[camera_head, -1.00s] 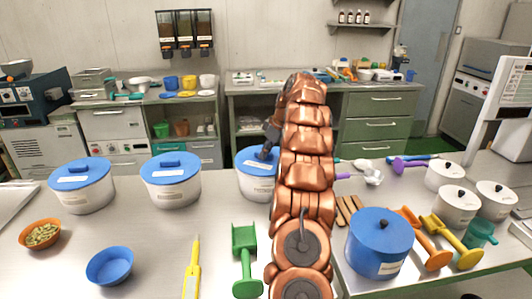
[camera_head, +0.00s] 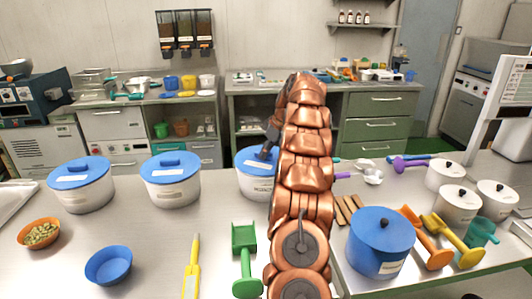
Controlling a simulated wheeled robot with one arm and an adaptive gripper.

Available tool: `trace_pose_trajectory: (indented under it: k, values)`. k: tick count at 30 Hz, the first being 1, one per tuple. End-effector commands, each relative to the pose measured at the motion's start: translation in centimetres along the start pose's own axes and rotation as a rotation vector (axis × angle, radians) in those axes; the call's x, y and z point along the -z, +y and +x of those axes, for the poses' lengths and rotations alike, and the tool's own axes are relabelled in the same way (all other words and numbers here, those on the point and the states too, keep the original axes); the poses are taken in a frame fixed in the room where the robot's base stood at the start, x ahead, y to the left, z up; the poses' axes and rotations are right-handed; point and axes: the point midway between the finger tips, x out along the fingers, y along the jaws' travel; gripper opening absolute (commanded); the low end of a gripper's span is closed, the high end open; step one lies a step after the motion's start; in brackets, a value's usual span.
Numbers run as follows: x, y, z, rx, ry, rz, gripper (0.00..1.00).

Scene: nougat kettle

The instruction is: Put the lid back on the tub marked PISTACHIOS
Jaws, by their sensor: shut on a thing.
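Three white tubs with blue lids stand in a row along the back of the steel table: a left tub (camera_head: 84,198), a middle tub (camera_head: 172,190) and a right tub (camera_head: 250,184). Their labels are too small to read surely. My gripper (camera_head: 266,152) is at the right tub, shut on the handle of its blue lid (camera_head: 246,160). The lid lies on or just over the tub's rim; I cannot tell if it is seated. My copper arm hides the right side of this tub and lid, and much of the gripper.
An orange bowl of green nuts (camera_head: 40,234), a blue bowl (camera_head: 108,265), a yellow spatula (camera_head: 192,270) and a green scoop (camera_head: 245,262) lie in front. A blue pot (camera_head: 380,243), scoops and white lidded pots (camera_head: 457,206) crowd the right side.

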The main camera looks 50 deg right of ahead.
Motion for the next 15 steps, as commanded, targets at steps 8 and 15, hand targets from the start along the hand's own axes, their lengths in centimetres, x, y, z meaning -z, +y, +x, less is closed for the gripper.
trace_pose_trajectory:
  k: [8, 15]
  values:
    - [0.03, 0.01, -0.01, -0.001, 0.0, 0.0, 0.0]
    - [0.04, 0.01, -0.01, -0.001, 0.0, -0.001, 0.41]
